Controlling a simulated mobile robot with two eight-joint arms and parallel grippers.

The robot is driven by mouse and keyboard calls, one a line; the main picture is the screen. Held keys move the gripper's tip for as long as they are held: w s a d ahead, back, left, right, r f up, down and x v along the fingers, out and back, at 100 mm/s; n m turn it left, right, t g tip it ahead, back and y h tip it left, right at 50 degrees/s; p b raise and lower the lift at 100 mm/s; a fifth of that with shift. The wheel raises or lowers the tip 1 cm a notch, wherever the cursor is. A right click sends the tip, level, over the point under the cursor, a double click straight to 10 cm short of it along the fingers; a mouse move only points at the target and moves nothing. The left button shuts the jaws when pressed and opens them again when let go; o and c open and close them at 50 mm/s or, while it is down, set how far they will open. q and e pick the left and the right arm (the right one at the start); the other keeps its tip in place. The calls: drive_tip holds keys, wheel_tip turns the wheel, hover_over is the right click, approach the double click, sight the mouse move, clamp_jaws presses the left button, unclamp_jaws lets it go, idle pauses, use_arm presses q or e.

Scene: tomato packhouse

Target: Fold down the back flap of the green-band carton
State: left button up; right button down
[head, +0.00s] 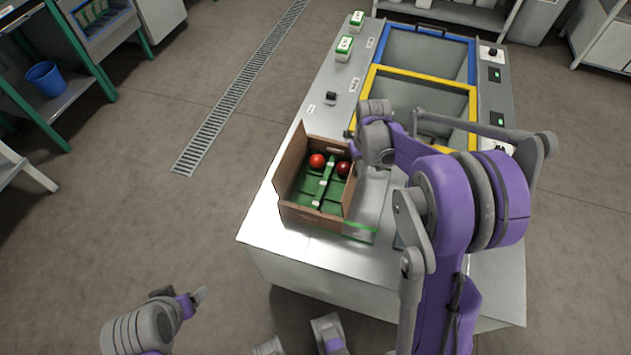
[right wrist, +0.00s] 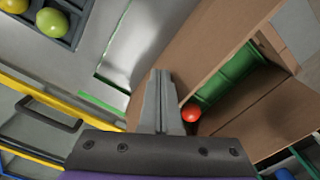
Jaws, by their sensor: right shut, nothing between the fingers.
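The open brown carton (head: 311,216) stands on the near left of the steel bench. It has a green insert and two red tomatoes inside. Its left and far panels stand up; the far right corner is partly hidden by my arm. My right gripper (head: 366,166) is at the carton's right far side, its fingertips mostly hidden in the head view. In the right wrist view the fingers (right wrist: 163,100) are together and empty, close to a brown carton panel (right wrist: 190,42) and a red tomato (right wrist: 191,112). My left gripper (head: 200,295) is away from the bench; its opening is unclear.
A green-edged outline (head: 360,232) lies on the bench right of the carton. Yellow- and blue-framed bays (head: 416,96) lie behind, with small green-and-white boxes (head: 344,46) beside them. A blue bucket (head: 46,77) is on the left shelf. The near bench edge is clear.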

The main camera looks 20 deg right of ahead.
drive_tip(key=shift+w+a, duration=0.6)
drive_tip(key=shift+a, duration=0.1)
drive_tip(key=w+a+f+b, duration=0.2)
drive_tip(key=a+f, duration=0.1)
drive_tip(key=shift+w+f+b, duration=0.1)
drive_tip(key=shift+w+b, duration=0.25)
drive_tip(key=shift+b, duration=0.05)
idle(0.4)
wheel_tip(320, 180, up, 8)
drive_tip(key=p, duration=0.5)
idle(0.4)
idle(0.3)
